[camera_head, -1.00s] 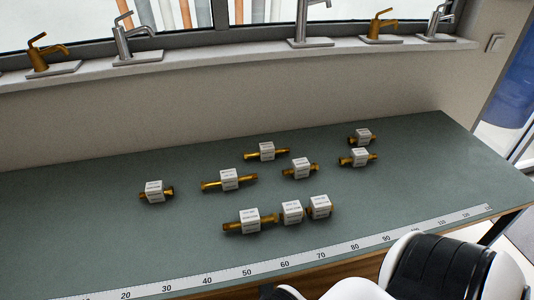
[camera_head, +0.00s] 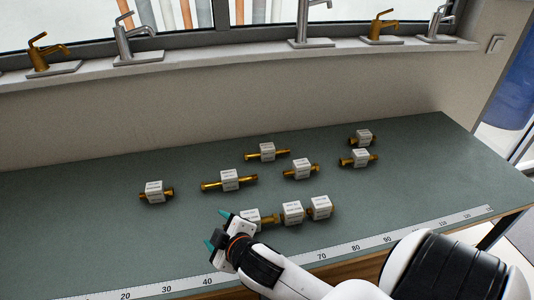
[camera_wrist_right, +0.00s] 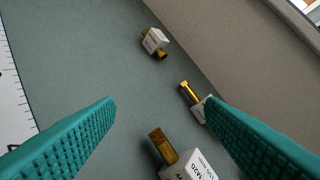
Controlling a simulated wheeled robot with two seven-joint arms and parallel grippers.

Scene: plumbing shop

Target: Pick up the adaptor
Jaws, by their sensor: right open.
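Several brass fittings with white label blocks lie on the green table; the labels are too small to tell which is the adaptor. The front-row fitting (camera_head: 250,214) is partly hidden behind my right gripper (camera_head: 216,229). Two more front-row fittings, a middle one (camera_head: 291,212) and a right one (camera_head: 319,207), stand close beside. My left gripper is not in view.
Other fittings lie farther back: at left (camera_head: 154,191), centre-left (camera_head: 229,180), back (camera_head: 266,152), centre (camera_head: 299,169) and two at right (camera_head: 358,157), (camera_head: 363,137). A ruler strip (camera_head: 345,249) runs along the front edge. A wall and tap ledge (camera_head: 200,56) close off the back.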

